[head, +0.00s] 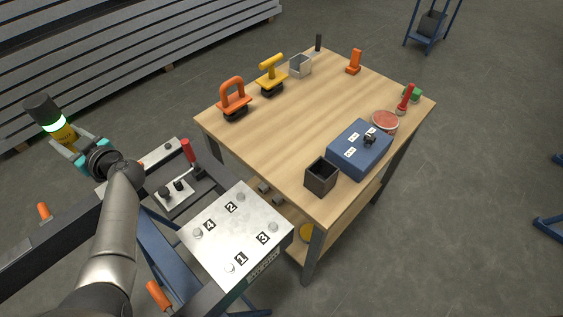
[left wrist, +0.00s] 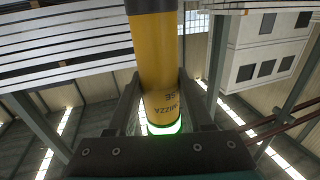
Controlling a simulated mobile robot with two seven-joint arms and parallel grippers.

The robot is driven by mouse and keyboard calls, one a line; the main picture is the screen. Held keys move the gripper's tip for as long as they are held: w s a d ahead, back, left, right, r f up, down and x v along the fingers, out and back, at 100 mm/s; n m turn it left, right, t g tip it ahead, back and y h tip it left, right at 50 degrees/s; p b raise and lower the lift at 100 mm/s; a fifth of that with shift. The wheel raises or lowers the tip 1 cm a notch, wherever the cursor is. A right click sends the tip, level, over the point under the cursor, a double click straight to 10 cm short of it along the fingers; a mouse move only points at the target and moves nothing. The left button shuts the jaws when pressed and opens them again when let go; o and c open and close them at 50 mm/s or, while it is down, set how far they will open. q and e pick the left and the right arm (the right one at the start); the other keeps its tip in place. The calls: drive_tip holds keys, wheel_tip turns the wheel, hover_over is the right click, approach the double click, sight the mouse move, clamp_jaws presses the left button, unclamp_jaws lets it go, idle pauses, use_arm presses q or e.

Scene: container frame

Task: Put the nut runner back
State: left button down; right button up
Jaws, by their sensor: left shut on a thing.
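The nut runner (head: 58,130) is a yellow cylinder with a black end and a glowing green ring. It is at the far left in the head view, raised well away from the table. My left gripper (head: 73,145) is shut on its yellow body. In the left wrist view the nut runner (left wrist: 158,62) stands between the two dark fingers, with lettering on its side and the green glow (left wrist: 163,128) low between them. My right gripper is not in view.
A wooden table (head: 275,130) carries a blue case (head: 352,160), a dark open box (head: 313,183), a grey open box (head: 300,68), orange and yellow handled tools and a red dish (head: 385,121). A metal plate (head: 215,245) numbered 1 to 4 with bolts lies in front. The table's middle is clear.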

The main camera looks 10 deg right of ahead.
use_arm(q)
drive_tip(key=shift+r, duration=0.25)
